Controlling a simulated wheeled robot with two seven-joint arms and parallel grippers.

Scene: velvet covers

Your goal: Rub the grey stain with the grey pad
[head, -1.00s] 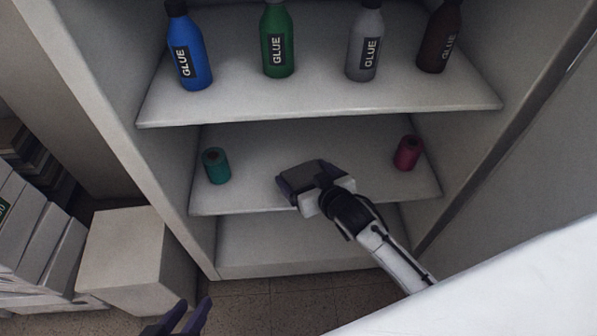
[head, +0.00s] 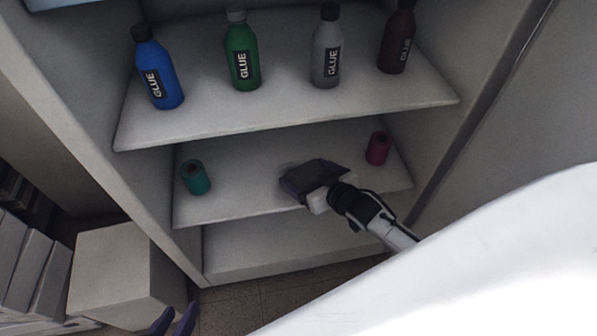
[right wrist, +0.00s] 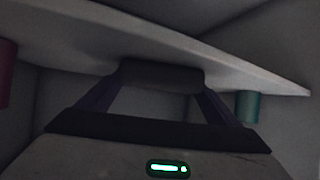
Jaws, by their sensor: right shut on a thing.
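My right gripper (head: 314,178) reaches onto the lower shelf (head: 240,205) and is shut on the grey pad, a dark block that shows between its fingers in the right wrist view (right wrist: 160,76). In the head view the pad is down at the shelf; whether it touches is hard to tell. A faint grey patch, apparently the grey stain (head: 288,164), shows just behind and left of the pad, partly hidden by it. My left gripper (head: 174,320) is at the bottom edge of the head view, empty, its two fingers apart and partly cut off.
A teal spool (head: 195,177) stands left and a pink spool (head: 378,148) right on the same shelf. The shelf above holds blue (head: 158,76), green (head: 242,55), grey (head: 326,50) and dark brown (head: 397,40) glue bottles. A pale box (head: 110,270) stands outside, left.

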